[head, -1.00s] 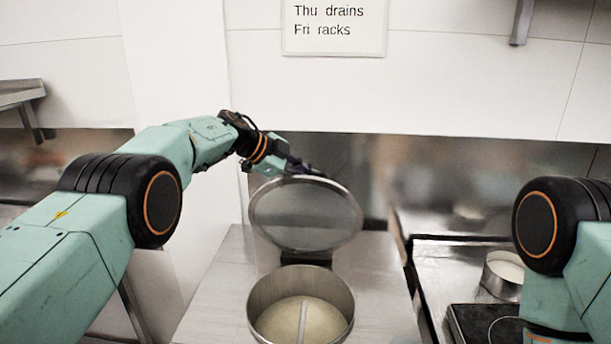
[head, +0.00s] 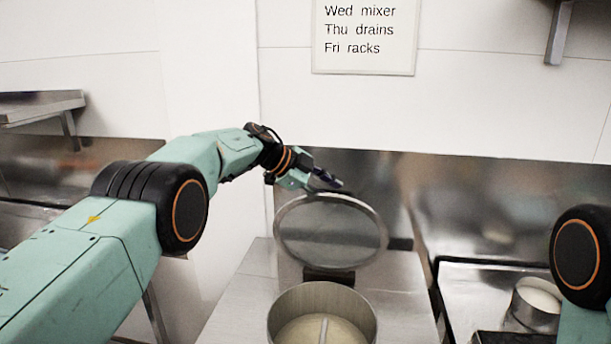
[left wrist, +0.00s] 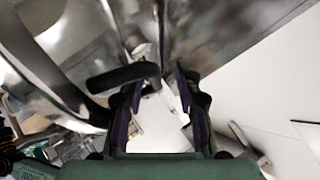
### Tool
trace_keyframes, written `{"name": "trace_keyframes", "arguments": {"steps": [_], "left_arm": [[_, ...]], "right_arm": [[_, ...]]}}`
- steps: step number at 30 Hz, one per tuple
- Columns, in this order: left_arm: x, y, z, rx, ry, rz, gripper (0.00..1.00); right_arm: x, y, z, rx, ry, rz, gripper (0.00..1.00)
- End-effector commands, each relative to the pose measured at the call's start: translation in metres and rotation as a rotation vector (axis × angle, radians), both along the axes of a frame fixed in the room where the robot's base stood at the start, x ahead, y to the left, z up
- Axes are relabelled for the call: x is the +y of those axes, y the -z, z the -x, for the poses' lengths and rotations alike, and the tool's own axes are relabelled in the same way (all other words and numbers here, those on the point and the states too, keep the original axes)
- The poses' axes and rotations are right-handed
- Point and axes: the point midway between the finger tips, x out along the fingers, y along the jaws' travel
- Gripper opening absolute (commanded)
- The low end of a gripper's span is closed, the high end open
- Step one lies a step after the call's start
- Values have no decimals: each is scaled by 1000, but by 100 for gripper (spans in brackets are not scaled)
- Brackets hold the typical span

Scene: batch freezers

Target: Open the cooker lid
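The cooker is a round metal pot (head: 284,313) with pale contents and a thin upright bar inside, at the bottom middle of the head view. Its round grey lid (head: 331,232) stands raised and steeply tilted behind the pot, joined near a dark hinge block (head: 329,276). My left gripper (head: 326,181) is at the lid's upper edge, on its far side. In the left wrist view its two fingers (left wrist: 160,85) are apart. A dark bar-like handle (left wrist: 122,77) on the lid reaches toward the gap between them; contact cannot be told. My right gripper is out of view.
The pot stands on a steel counter (head: 240,310). A second round pot (head: 538,305) sits on a tray at right, near my right arm. A steel shelf (head: 40,106) is on the left wall. A sign (head: 365,38) hangs above.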

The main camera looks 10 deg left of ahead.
Motion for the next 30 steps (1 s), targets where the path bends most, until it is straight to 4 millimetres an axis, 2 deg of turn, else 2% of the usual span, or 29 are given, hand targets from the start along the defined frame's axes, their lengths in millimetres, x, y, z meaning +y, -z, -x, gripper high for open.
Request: {"name": "trace_keyframes", "arguments": {"steps": [7,22,30], "left_arm": [[13,-13,9,1,-3,2,34],[68,-59,40,-2,-1,2,34],[77,-66,46,-1,0,1,34]], "right_arm": [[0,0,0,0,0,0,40],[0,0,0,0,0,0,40],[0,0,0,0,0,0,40]]}}
